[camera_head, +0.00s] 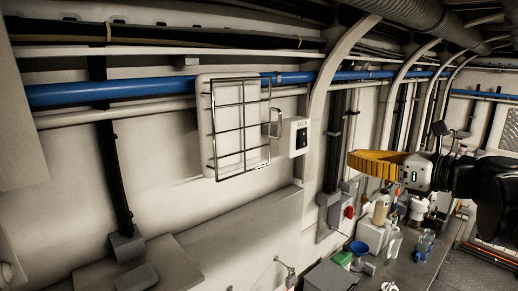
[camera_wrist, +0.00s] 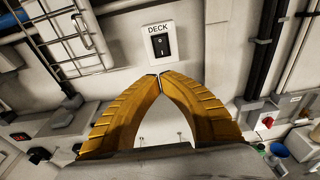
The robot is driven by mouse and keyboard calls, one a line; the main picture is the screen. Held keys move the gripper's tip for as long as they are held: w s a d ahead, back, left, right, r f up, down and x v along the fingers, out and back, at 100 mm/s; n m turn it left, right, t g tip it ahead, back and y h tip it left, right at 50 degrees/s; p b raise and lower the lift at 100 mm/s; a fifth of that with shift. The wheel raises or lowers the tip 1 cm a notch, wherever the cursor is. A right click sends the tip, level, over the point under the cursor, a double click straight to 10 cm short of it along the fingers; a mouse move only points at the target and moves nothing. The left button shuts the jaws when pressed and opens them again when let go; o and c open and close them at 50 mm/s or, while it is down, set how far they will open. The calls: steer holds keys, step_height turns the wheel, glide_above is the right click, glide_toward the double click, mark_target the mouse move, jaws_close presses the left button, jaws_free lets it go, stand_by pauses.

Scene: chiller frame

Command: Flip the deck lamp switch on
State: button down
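The deck lamp switch is a black rocker (camera_wrist: 160,45) on a white wall box labelled DECK (camera_wrist: 147,42). In the head view the same box (camera_head: 291,142) is on the wall right of the caged lamp panel (camera_head: 204,125), with its dark rocker (camera_head: 301,138) facing right. My gripper (camera_head: 350,160) has yellow fingers and is right of the box, apart from it. In the wrist view my gripper (camera_wrist: 158,77) has its fingertips together, empty, just below the box in the picture. The rocker's on or off position is too small to tell.
A wire cage (camera_head: 242,128) and a handle loop (camera_head: 274,123) stand out left of the switch. A red knob (camera_head: 349,212) is on a grey box lower right. A cluttered counter (camera_head: 405,270) lies below my gripper. The wall around the switch is mostly bare.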

mark_target(300, 149)
steer(key=p+x, duration=0.2)
steer(key=x, duration=1.1)
steer(key=shift+w+a, duration=0.2)
steer(key=shift+w, duration=0.15)
steer(key=shift+f, duration=0.1)
steer(key=shift+w+a+f, duration=0.1)
steer(key=shift+w+a, duration=0.15)
steer(key=shift+w, duration=0.1)
